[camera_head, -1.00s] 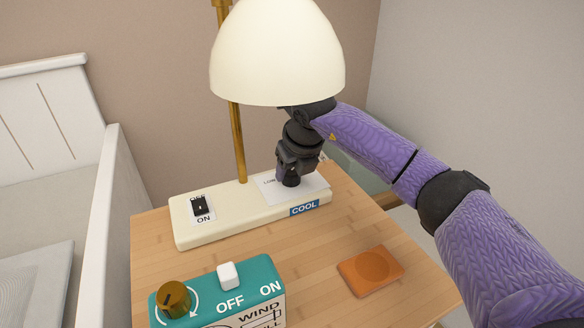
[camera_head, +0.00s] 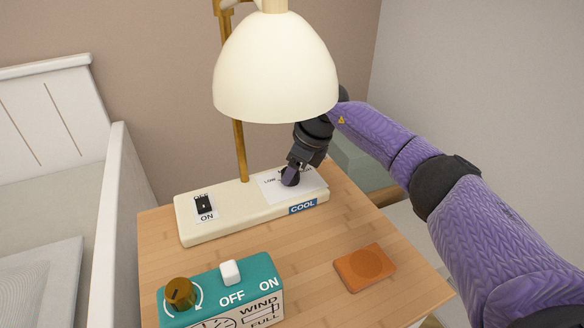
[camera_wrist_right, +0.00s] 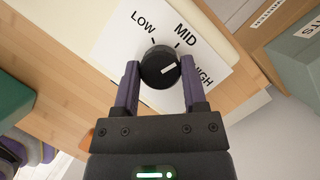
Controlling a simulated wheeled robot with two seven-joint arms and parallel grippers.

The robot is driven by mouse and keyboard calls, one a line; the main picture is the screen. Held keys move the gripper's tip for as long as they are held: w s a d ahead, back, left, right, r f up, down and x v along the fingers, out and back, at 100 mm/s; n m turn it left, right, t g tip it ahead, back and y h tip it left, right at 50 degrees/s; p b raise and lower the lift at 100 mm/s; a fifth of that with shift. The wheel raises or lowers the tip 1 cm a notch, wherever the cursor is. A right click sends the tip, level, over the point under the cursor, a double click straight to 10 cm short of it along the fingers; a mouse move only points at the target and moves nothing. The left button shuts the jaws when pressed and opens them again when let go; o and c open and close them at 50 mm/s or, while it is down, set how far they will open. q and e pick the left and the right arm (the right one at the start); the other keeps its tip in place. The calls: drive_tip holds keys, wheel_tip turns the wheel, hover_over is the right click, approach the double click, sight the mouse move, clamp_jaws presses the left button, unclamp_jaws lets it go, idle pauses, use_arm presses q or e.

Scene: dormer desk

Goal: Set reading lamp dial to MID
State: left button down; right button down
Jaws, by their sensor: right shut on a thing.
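The cream reading lamp base (camera_head: 235,213) stands on the wooden desk, under a white shade (camera_head: 275,75). Its black round dial (camera_wrist_right: 158,68) sits on a white plate (camera_wrist_right: 125,42) printed LOW, MID and HIGH. The dial's white pointer line points right and slightly up, toward the HIGH side, past the MID mark. My right gripper (camera_wrist_right: 159,85) is shut on the dial, one finger at each side of it. In the head view my right gripper (camera_head: 290,176) reaches down tilted and largely hides the dial. My left gripper is not in view.
A teal box (camera_head: 210,285) with a brass knob and white button stands in front. An orange coaster (camera_head: 365,268) lies at the right. The shade hangs close above my right wrist.

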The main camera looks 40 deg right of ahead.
use_arm(q)
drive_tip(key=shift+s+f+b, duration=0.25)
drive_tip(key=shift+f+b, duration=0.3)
drive_tip(key=shift+b, duration=0.05)
use_arm(e)
drive_tip(key=shift+f+n+g+y, duration=0.1)
drive_tip(key=shift+n+g+y, duration=0.25)
drive_tip(key=shift+n, duration=1.25)
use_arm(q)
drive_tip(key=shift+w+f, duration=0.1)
use_arm(e)
drive_tip(key=shift+c, duration=0.7)
unclamp_jaws()
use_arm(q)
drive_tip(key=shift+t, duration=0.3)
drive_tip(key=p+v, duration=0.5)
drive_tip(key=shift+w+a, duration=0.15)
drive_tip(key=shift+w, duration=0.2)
use_arm(e)
drive_tip(key=v, duration=1)
